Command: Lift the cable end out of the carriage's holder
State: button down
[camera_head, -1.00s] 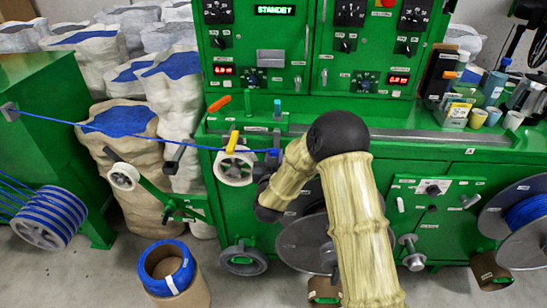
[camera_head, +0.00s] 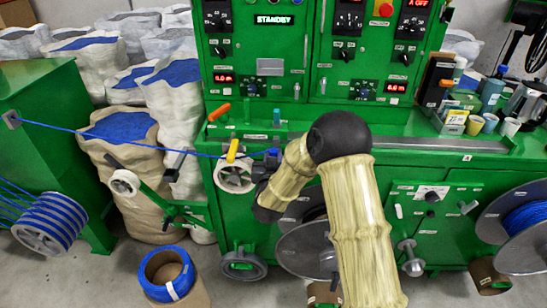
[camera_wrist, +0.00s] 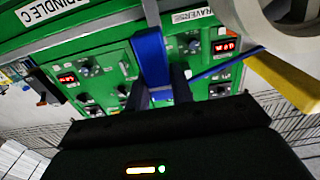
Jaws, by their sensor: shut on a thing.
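The blue cable (camera_head: 120,138) runs tautly from the green machine at left, past a yellow handle, to a blue block at its end (camera_head: 272,153). My gripper (camera_head: 263,176) is at this end, mostly behind my arm in the head view. In the wrist view the dark fingers of my gripper (camera_wrist: 158,90) are shut on the blue cable end (camera_wrist: 150,58), and the thin cable (camera_wrist: 215,68) leads off to the right. The holder itself is not clearly visible, so I cannot tell whether the end is clear of it.
A white spoked wheel (camera_head: 233,177) and a yellow handle (camera_head: 232,150) stand close left of my gripper; the handle also shows in the wrist view (camera_wrist: 285,82). The green machine (camera_head: 330,140) is behind. A large grey reel (camera_head: 302,248) sits below.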

jog(key=shift+r+p, duration=0.3)
jog(key=shift+r, duration=0.35)
